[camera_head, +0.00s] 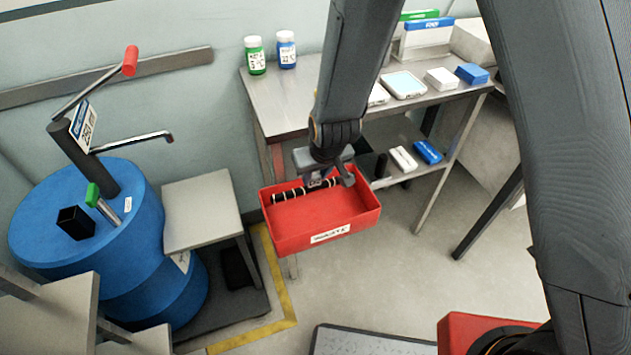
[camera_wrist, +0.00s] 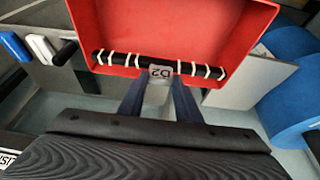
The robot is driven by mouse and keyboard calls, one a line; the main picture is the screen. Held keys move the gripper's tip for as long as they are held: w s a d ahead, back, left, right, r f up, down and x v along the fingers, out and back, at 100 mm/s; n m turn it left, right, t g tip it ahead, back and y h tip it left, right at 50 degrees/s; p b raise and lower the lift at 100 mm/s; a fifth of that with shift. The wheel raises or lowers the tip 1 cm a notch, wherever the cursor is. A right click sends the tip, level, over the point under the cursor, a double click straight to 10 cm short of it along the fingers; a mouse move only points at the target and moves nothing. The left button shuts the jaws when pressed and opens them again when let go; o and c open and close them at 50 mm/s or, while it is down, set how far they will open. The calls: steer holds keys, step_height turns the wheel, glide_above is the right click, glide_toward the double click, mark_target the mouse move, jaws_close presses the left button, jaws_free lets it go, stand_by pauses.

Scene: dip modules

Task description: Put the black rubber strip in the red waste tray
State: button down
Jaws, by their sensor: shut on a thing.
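The black rubber strip (camera_head: 289,196) is a long, thin black piece with white bands. In the wrist view it lies crosswise (camera_wrist: 118,60), with a grey "D2" tag at its middle. My gripper (camera_head: 319,183) is shut on it at the middle, as the fingers in the wrist view (camera_wrist: 160,82) show. The red waste tray (camera_head: 296,241) is an open box with a "WASTE" label on its front. In the head view the strip is over the tray's back part. The tray also fills the top of the wrist view (camera_wrist: 180,22). I cannot tell whether the strip touches the tray.
A blue drum (camera_head: 139,225) and a grey stand (camera_head: 203,209) are at left.

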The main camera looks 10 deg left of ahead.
mark_target(315, 184)
steer(key=shift+f, duration=1.15)
steer(key=shift+f, duration=0.1)
steer(key=shift+f, duration=0.35)
steer(key=shift+f, duration=0.2)
steer(key=c, duration=1.3)
jaws_free()
steer(key=shift+r, duration=0.1)
